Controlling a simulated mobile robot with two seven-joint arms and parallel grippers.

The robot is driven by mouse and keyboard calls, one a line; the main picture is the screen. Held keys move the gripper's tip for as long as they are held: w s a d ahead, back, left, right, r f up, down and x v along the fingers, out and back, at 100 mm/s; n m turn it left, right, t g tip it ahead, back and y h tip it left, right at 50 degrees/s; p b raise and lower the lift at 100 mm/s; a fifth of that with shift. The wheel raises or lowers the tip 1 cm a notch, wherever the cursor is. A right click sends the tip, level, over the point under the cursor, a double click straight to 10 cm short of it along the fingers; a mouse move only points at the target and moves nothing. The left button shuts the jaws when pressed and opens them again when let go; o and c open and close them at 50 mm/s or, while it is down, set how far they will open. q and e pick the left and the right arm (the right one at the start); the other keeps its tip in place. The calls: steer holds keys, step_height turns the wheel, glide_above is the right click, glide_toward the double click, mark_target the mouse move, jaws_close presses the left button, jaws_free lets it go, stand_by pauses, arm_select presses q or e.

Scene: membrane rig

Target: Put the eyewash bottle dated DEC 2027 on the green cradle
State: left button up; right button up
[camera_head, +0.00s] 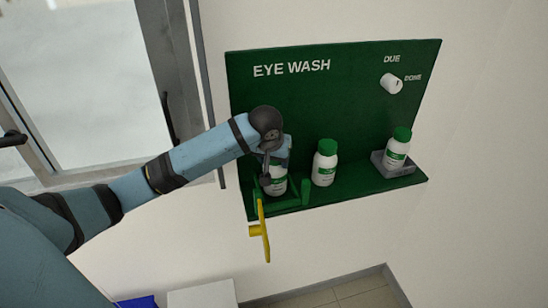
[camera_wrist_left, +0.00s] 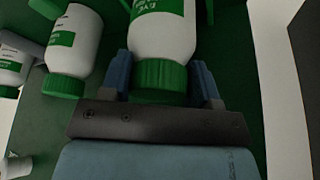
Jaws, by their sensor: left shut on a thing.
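My left gripper (camera_head: 275,160) reaches down onto a white eyewash bottle (camera_head: 276,184) at the left end of the green shelf. In the left wrist view its fingers (camera_wrist_left: 162,82) are shut on the bottle's green cap (camera_wrist_left: 160,78), with the white body (camera_wrist_left: 163,32) beyond. The bottle stands upright at the green cradle (camera_head: 305,193), between its posts; I cannot tell whether it bears on it. A second bottle (camera_head: 325,163) stands mid-shelf, and a third (camera_head: 397,149) sits in a grey tray (camera_head: 377,160) at the right. The dates are not legible. My right gripper is out of view.
A green EYE WASH board (camera_head: 320,105) rises behind the shelf, with a white DUE/DONE knob (camera_head: 391,84) at its upper right. A yellow handle (camera_head: 262,235) sticks out below the shelf's left front. A window (camera_head: 85,80) is at the left.

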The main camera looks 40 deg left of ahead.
arm_select(q)
steer(key=o, duration=1.5)
steer(key=shift+f, duration=0.15)
steer(key=b+v, duration=0.1)
steer(key=v, duration=1.3)
steer(key=shift+b, duration=0.35)
